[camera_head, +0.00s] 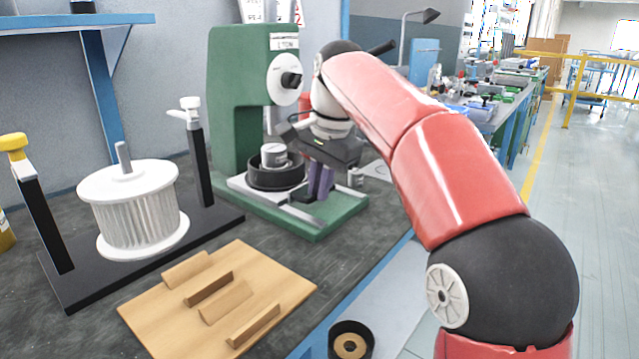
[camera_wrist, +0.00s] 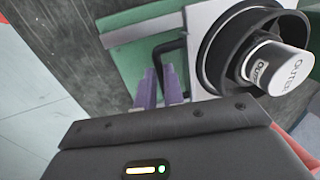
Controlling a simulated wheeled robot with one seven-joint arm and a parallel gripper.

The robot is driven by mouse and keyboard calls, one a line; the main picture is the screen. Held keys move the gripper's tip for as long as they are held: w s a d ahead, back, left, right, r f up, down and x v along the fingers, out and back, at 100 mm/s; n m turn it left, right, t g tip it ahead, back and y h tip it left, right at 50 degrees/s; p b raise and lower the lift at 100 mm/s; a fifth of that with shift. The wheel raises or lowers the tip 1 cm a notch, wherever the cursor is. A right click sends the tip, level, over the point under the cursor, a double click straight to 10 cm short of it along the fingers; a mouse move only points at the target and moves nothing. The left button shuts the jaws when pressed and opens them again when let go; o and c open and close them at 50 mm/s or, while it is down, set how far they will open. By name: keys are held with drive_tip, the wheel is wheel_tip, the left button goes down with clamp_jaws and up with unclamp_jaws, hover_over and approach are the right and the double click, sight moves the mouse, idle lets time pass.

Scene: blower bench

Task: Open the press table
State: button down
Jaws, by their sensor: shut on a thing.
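The green press (camera_head: 228,90) stands on the bench with a white dial on its head. Its press table is a light grey plate (camera_head: 240,188), also in the wrist view (camera_wrist: 199,22), on the green base. It carries a black ring (camera_head: 277,178) with a grey and white cylinder (camera_head: 273,154) in it, lettered "OUTER" in the wrist view (camera_wrist: 288,68). My gripper (camera_head: 319,192) is low at the front of the press. In the wrist view its two purple fingers (camera_wrist: 160,82) are shut on the black bar handle (camera_wrist: 170,46) beside the plate. The fingers partly hide the handle.
A white finned rotor (camera_head: 135,208) sits on a black stand to the left. A wooden board with slats (camera_head: 160,310) lies in front. A black cup with a ring (camera_head: 351,345) is below, near the bench edge. The floor at right is open.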

drive_tip(key=s+d, duration=0.2)
drive_tip(key=d, duration=0.1)
drive_tip(key=s+d+b, duration=0.1)
drive_tip(key=s+d, duration=0.4)
drive_tip(key=d, duration=0.1)
drive_tip(key=shift+s+d+b, duration=0.2)
drive_tip(key=shift+d+b, duration=0.1)
drive_tip(key=shift+b, duration=0.1)
drive_tip(key=c, duration=1.5)
unclamp_jaws()
wheel_tip(320, 180, up, 8)
drive_tip(key=d+p, duration=0.1)
drive_tip(key=p, duration=0.1)
drive_tip(key=shift+s+f, duration=0.15)
drive_tip(key=shift+s, duration=0.3)
drive_tip(key=shift+d, duration=0.1)
